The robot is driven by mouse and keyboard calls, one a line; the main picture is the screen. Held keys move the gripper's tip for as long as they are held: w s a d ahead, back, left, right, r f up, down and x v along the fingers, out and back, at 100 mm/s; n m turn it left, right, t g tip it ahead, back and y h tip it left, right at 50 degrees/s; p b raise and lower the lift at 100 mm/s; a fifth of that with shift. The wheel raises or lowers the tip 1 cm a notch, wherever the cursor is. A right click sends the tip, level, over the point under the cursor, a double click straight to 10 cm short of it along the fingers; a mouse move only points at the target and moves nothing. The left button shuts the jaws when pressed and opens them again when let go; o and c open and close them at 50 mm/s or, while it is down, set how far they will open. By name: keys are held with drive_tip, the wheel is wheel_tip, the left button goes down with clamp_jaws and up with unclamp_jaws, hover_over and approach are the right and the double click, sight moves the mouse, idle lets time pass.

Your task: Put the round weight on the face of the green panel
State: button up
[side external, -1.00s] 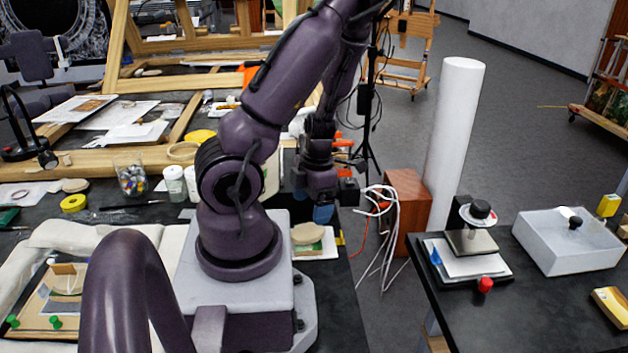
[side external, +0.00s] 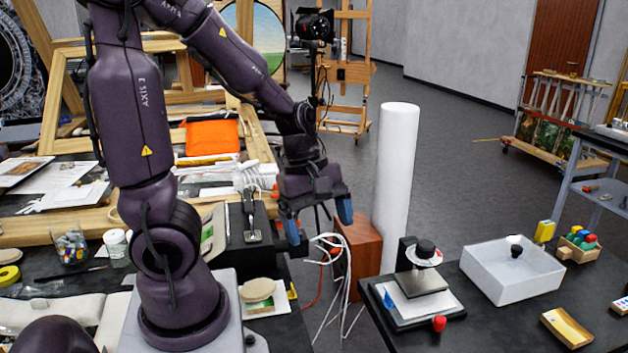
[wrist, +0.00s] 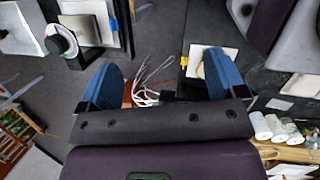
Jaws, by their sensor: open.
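A pale round disc (side external: 257,289) lies on a small green panel (side external: 264,305) at the bench's right edge, beside my base. It looks like the round weight, but I cannot be sure. A white sheet or board (side external: 282,300) is under the panel. My gripper (side external: 317,218) is open and empty, with blue fingers spread, above and to the right of the disc and near the gap between the benches. In the wrist view my gripper (wrist: 160,82) shows empty between its fingers. There the right finger partly hides the white board (wrist: 228,60) and the disc.
A reddish-brown box (side external: 358,262), loose white cables (side external: 333,262) and a tall white cylinder (side external: 396,180) stand in the gap. The right bench holds a black-knobbed press (side external: 424,252) and a white tray (side external: 510,275). A black box (side external: 248,245) stands behind the disc.

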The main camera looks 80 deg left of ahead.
drive_tip(key=s+d+r+m+t+y, duration=0.1)
drive_tip(key=d+r+m, duration=0.3)
drive_tip(key=m, duration=0.6)
drive_tip(key=s+d+r+m+t+y, duration=0.1)
drive_tip(key=d+r+m+t, duration=0.1)
drive_tip(key=d+r+m, duration=0.2)
wheel_tip(320, 180, up, 4)
drive_tip(key=m, duration=0.6)
drive_tip(key=shift+s+f+t+y, duration=0.15)
drive_tip(key=shift+t+y, duration=0.15)
